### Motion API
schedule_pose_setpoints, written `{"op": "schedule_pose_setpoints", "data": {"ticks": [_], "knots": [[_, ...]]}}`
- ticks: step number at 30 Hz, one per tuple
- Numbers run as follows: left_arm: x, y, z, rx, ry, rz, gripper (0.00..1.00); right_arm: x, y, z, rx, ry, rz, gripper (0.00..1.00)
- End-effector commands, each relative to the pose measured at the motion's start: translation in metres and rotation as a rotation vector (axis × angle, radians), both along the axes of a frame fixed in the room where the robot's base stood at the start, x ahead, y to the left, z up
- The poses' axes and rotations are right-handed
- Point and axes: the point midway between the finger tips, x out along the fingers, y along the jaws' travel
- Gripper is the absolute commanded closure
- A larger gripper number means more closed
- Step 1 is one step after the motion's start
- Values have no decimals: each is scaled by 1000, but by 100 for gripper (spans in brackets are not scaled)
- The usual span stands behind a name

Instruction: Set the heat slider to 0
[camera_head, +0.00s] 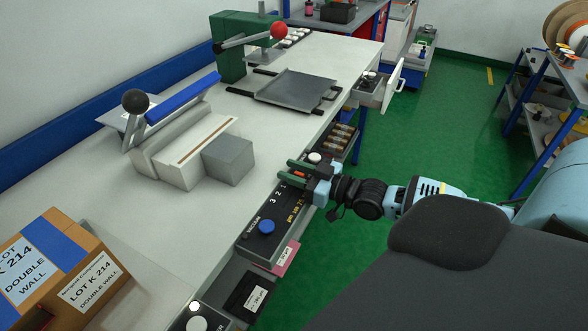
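The dark control panel (258,241) lies along the front edge of the workbench, with a blue knob (267,227) and white numbers 3, 2 and 1 running away from it. My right gripper (287,170) reaches in from the right over the far part of this panel, beyond the numbers. Its two dark fingers are apart. A small orange-red piece (300,174) shows between them; I cannot tell whether the fingers touch it. The slider handle is not clearly visible, and the gripper hides part of the panel there. My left gripper is not in view.
A grey-white sealer (185,150) with a blue bar stands behind the panel, beside a grey block (228,160). A cardboard box (60,268) is at lower left. A green press (245,45) and a dark tray (290,88) are farther back. An open drawer (375,88) juts out.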

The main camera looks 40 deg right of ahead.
Motion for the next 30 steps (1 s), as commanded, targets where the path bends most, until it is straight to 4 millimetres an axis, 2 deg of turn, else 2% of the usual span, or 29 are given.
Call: {"op": "schedule_pose_setpoints", "data": {"ticks": [7, 21, 30], "knots": [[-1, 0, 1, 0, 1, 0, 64, -10, -4, -1, -1, 3, 0, 67], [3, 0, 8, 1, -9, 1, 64, -59, -24, 0, -1, 3, -1, 67], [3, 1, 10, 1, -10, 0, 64, -72, -30, 1, 0, -1, -1, 67]]}}
